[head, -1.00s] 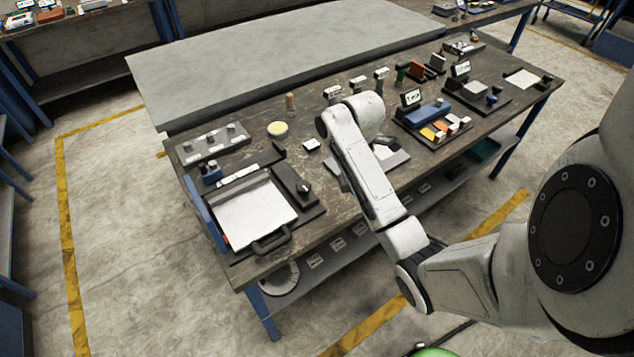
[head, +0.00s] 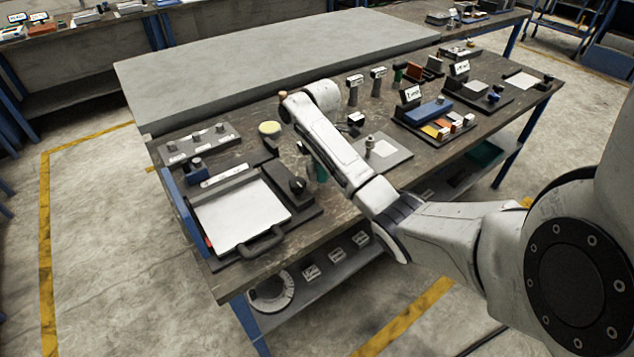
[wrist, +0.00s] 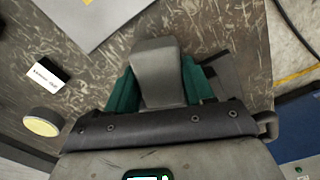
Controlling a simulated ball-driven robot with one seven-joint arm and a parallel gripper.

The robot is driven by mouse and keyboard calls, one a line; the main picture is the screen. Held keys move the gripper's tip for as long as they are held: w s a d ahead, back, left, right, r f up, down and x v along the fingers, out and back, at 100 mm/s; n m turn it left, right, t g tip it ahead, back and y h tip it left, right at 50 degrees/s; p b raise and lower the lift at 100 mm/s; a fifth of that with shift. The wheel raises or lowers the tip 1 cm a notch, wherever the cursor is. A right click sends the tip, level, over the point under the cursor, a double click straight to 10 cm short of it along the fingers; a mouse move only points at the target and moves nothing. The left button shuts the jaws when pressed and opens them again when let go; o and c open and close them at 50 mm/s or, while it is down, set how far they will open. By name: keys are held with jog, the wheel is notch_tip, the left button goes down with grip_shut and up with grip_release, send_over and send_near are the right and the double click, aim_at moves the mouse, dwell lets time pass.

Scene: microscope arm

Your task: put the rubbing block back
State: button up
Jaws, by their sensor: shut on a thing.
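My gripper (wrist: 160,85) has teal fingers, shut on a grey block (wrist: 158,62) with a broad top, which I take to be the rubbing block. In the head view only a teal piece of my gripper (head: 321,173) shows beside my forearm; the block is hidden there. The gripper is over the bench between the tray with a white sheet (head: 240,213) and the grey plate (head: 396,160). In the wrist view a small white label card (wrist: 45,74) lies left of the block; its text is too blurred to read surely.
A yellow-topped round tin (head: 269,128) stands behind the tray and also shows in the wrist view (wrist: 42,122). A black knob (head: 298,186) sits at the tray's right. Crowded racks (head: 437,120) stand to the right.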

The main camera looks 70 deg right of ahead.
aim_at(317, 184)
jog(key=shift+w+d+f, duration=0.2)
jog(key=shift+w+f, duration=0.1)
jog(key=shift+f, duration=0.05)
jog(key=shift+w+d+f, duration=0.1)
jog(key=shift+w+f, duration=0.1)
jog(key=shift+f, duration=1.6)
jog(key=shift+f, duration=0.1)
jog(key=o, duration=1)
notch_tip(317, 184, up, 12)
jog(key=p, duration=0.3)
